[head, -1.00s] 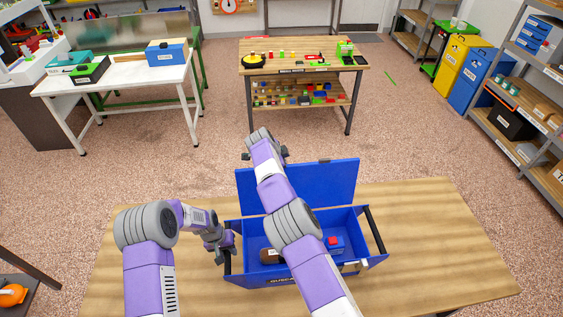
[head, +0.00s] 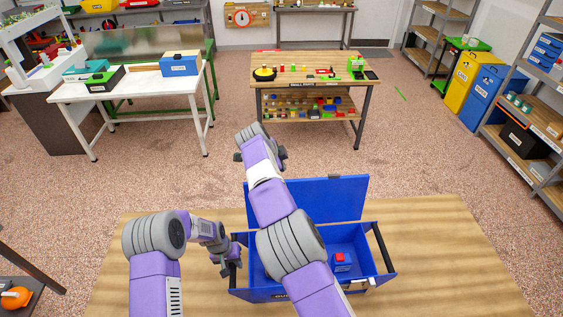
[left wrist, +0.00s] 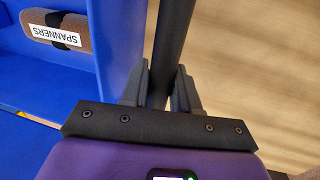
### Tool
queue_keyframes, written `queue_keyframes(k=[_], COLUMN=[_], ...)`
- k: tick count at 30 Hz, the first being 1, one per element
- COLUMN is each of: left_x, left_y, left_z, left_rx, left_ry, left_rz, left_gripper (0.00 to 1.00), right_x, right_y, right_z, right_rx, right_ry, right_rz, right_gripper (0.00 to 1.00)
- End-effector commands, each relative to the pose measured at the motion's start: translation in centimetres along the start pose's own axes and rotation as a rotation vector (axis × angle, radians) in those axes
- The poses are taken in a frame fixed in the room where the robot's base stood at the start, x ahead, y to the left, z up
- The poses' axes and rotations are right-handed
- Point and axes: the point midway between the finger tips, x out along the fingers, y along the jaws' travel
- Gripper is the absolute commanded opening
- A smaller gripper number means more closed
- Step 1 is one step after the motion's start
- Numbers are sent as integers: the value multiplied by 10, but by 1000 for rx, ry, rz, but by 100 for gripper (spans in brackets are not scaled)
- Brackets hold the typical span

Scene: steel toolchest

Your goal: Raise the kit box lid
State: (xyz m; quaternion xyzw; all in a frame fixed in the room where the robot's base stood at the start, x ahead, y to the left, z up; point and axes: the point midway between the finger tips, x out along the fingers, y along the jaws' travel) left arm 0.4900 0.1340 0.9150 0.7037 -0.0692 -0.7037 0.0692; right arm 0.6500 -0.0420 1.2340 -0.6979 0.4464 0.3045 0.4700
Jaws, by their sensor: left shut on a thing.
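The blue kit box (head: 262,296) stands on the wooden table with its lid (head: 345,199) raised at the back, close to upright. My left gripper (head: 232,264) is at the box's left side. In the left wrist view my left gripper (left wrist: 160,92) is shut on the dark handle bar (left wrist: 173,35) beside the blue box wall (left wrist: 118,40). My right arm crosses in front of the box and lid, hiding part of both. My right gripper (head: 261,155) is beyond the lid's left part, apart from it in the picture; its finger opening is unclear.
Inside the box lie a small red-and-blue item (head: 341,262) and a brown roll labelled SPANNERS (left wrist: 60,28). A second dark handle (head: 382,247) is on the right side. The wooden table (head: 450,250) is clear to the right.

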Motion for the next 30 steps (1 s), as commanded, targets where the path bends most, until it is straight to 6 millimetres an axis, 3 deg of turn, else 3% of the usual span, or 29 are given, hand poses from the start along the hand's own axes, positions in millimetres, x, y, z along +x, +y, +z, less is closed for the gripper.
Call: queue_keyframes(k=[11, 12, 17, 26, 30], left_x=[3, 0, 0, 1, -12], left_y=[-2, 1, 1, -3, -2], left_z=[2, -1, -1, 2, 0], left_rx=[3, 2, 1, 2, 1], left_ry=[-4, 3, 3, -4, 1], left_rz=[-4, 3, 2, -5, -3], left_gripper=[0, 35, 59, 60, 60], right_x=[1, 1, 1, 0, 0], right_y=[0, 0, 0, 0, 0], right_z=[0, 0, 0, 0, 0], right_rx=[0, 0, 0, 0, 0], right_ry=[0, 0, 0, 0, 0], right_rz=[0, 0, 0, 0, -1], right_gripper=[0, 0, 0, 0, 0])
